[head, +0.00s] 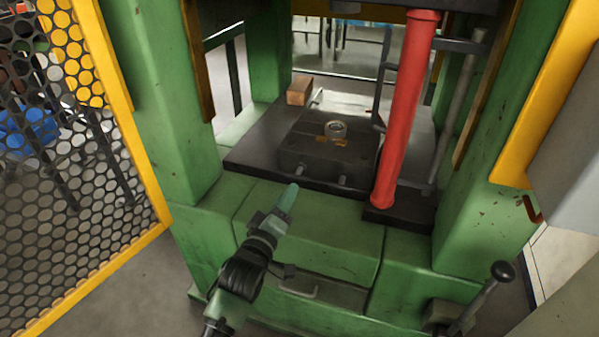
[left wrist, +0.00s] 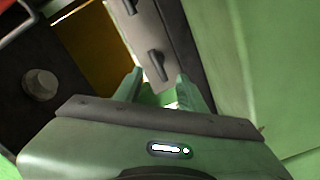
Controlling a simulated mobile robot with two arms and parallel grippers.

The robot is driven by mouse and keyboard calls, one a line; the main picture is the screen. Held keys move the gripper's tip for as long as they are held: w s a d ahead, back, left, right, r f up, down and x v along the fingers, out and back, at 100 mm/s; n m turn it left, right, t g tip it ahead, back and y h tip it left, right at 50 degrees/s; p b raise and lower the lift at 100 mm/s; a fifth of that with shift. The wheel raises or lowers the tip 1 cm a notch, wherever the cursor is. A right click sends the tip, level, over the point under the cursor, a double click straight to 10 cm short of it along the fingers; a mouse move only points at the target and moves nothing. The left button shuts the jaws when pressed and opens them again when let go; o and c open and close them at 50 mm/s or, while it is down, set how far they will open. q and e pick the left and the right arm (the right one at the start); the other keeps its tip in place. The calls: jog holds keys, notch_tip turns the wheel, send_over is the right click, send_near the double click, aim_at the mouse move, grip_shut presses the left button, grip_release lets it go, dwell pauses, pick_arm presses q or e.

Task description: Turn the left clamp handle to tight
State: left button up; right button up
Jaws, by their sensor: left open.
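The left clamp handle (head: 299,170) is a short grey bar on the front face of the dark die block (head: 325,155). A second, similar handle (head: 342,180) sits to its right. My left gripper (head: 289,192) is just in front of and slightly below the left handle, apart from it as far as I can tell. In the left wrist view its fingers (left wrist: 160,86) are spread and empty. A grey handle (left wrist: 157,64), apparently the left one, shows just beyond and between the fingertips; the other handle (left wrist: 130,5) is farther up. My right gripper is out of view.
A red column (head: 405,110) stands right of the die block. Green press posts (head: 165,90) rise on both sides. A wooden block (head: 299,90) lies at the back left of the dark bed plate (head: 250,150). A black-knobbed lever (head: 502,272) stands at lower right, a yellow mesh guard (head: 130,140) at left.

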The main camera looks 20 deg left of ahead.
aim_at(299, 172)
pick_arm(q)
jog(key=w+b, duration=0.1)
jog(key=w, duration=0.6)
jog(key=shift+w+d+b, duration=0.15)
jog(key=shift+w+b, duration=0.05)
jog(key=shift+b, duration=0.1)
